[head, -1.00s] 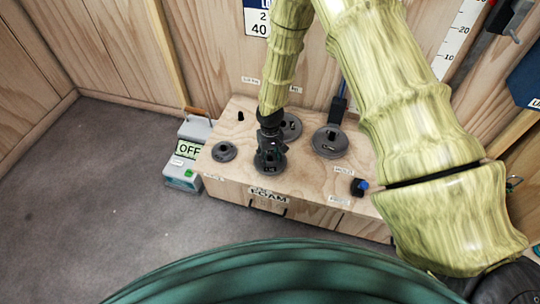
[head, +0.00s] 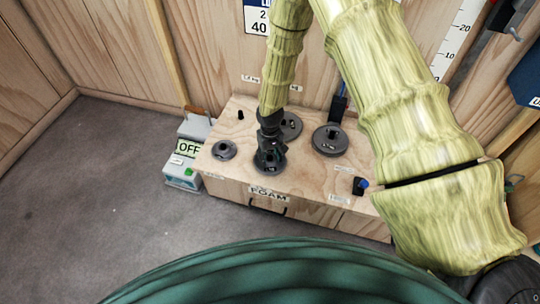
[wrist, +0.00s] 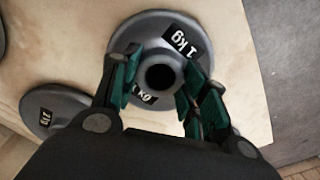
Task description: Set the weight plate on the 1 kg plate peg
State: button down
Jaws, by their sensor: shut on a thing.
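The weight plate is a dark grey disc with a raised hub and "1 kg" labels. In the wrist view the plate (wrist: 150,24) fills the top middle, its dark centre hole facing me. My gripper (wrist: 160,82) is shut on its hub, one green-padded finger on each side. In the head view my gripper (head: 269,147) points down at the front of the wooden box, with the plate (head: 268,168) under it. I cannot tell whether the plate touches the box top. A bare short black peg (head: 240,115) stands at the back left of the box; its label is unreadable.
The wooden box (head: 300,177) also bears a left plate (head: 222,150), a back plate (head: 292,125) partly behind my gripper, and a right plate (head: 330,140). A blue-black knob (head: 360,186) is at front right. A device reading OFF (head: 186,160) stands left.

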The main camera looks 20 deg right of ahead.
jog(key=shift+f, duration=0.1)
jog(key=c, duration=1.1)
grip_release()
jog(key=shift+o, duration=0.2)
notch_tip(320, 180, up, 11)
jog(key=p, duration=0.8)
jog(key=shift+p, duration=0.4)
